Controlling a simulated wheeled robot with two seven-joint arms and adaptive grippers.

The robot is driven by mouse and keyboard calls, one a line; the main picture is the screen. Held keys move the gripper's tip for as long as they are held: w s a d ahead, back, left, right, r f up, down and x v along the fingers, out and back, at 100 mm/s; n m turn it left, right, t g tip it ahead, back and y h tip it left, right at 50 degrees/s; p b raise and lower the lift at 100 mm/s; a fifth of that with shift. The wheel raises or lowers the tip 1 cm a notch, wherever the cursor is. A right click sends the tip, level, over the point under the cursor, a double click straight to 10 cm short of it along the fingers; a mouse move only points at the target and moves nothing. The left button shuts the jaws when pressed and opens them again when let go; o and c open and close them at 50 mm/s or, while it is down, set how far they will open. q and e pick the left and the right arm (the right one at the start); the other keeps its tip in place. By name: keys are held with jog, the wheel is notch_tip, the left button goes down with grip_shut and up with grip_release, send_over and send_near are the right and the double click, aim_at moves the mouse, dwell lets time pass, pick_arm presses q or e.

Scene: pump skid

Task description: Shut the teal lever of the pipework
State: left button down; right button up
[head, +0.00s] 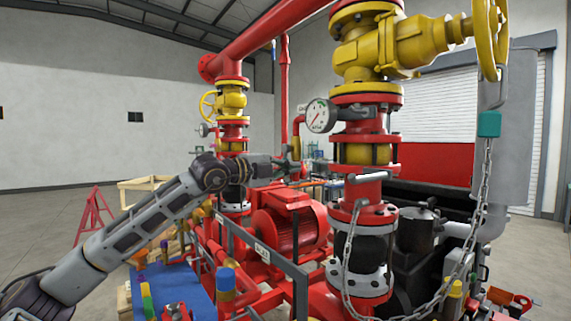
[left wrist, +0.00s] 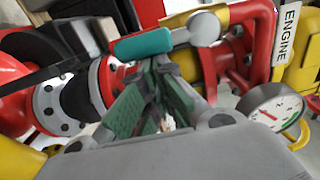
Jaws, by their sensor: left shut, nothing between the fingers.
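The teal lever (left wrist: 143,45) shows in the left wrist view as a short flat handle running left from a round grey hub (left wrist: 204,28) beside the red and yellow pipework. My left gripper (left wrist: 160,66) has its green-padded fingers drawn together at the tips, with nothing held. The fingertips lie just below the lever in that view; I cannot tell whether they touch it. There the lever is too small or hidden to make out clearly. My right gripper is not in view.
A red and yellow valve column (head: 367,155) stands close on the right, with a pressure gauge (head: 320,116) and a hanging chain (head: 484,190). A red motor (head: 290,222) sits below my left arm. A second valve column (head: 232,140) stands behind. Open floor lies at left.

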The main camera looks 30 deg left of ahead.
pick_arm(q)
jog(key=shift+w+a+f+p, duration=0.25)
jog(key=shift+w+a+p, duration=0.35)
jog(key=shift+a, duration=0.05)
jog(key=shift+w+a+f+p, duration=0.25)
jog(key=shift+w+a+p, duration=0.3)
jog(key=shift+a, duration=0.1)
jog(key=shift+w+a, duration=0.2)
jog(key=shift+a, duration=0.3)
jog(key=a+r, duration=0.1)
jog(key=w+a+r+p, duration=0.1)
jog(key=a+r+p, duration=0.1)
jog(key=a, duration=0.1)
jog(key=shift+w, duration=0.35)
dwell(0.4)
jog(key=shift+f+b, duration=0.35)
jog(key=shift+f, duration=0.2)
